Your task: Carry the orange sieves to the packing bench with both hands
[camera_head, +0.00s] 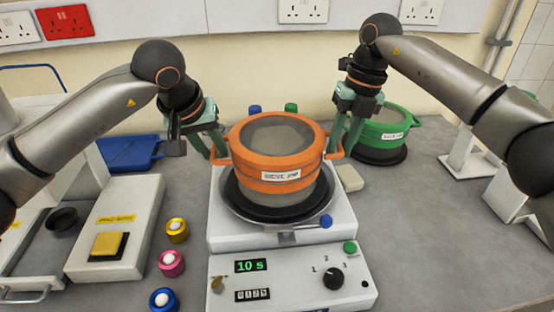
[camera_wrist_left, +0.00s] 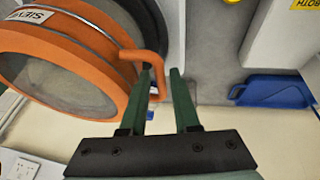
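The orange sieves (camera_head: 275,150), labelled SIEVE, stand upright over the dark round pan of the white shaker (camera_head: 225,235). Their rim and a side handle also show in the left wrist view (camera_wrist_left: 100,50). My left gripper (camera_head: 209,152) is at the left handle. In the left wrist view its two green fingers (camera_wrist_left: 161,85) are close together with the handle (camera_wrist_left: 157,66) between them. My right gripper (camera_head: 345,148) is at the right handle (camera_head: 333,154), its fingers close about it; their tips are partly hidden. The packing bench cannot be made out.
A green sieve (camera_head: 395,122) stands on a dark base behind my right gripper. A blue dustpan (camera_head: 132,152) lies at the back left. A control box with a yellow button (camera_head: 107,245) and several coloured weights (camera_head: 171,263) stand left of the shaker. Grey bench is clear at right.

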